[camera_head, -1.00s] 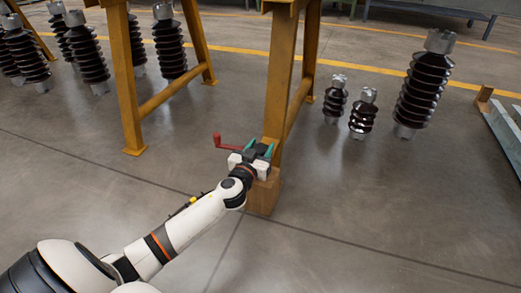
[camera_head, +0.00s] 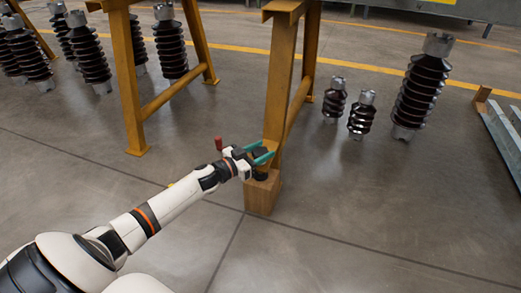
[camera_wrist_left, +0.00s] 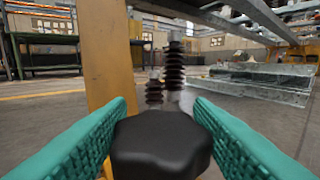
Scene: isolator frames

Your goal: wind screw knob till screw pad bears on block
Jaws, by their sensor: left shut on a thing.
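My left gripper (camera_head: 262,153), with teal finger pads, is shut on a black faceted knob beside a yellow trestle leg. In the left wrist view the dark screw knob (camera_wrist_left: 160,145) sits between the two pads. A wooden block (camera_head: 263,195) stands on the floor at the foot of the leg, just below the gripper. A small dark round part (camera_head: 260,177) shows low over the block's top; I cannot tell whether it is the screw pad or touches the block. A red handle (camera_head: 218,143) sticks up left of the gripper. My right gripper is out of view.
The yellow trestle leg (camera_head: 279,85) rises right behind the gripper, and another yellow trestle (camera_head: 122,80) stands to the left. Ribbed dark insulators (camera_head: 420,85) stand at the right and back left. The floor in front is clear.

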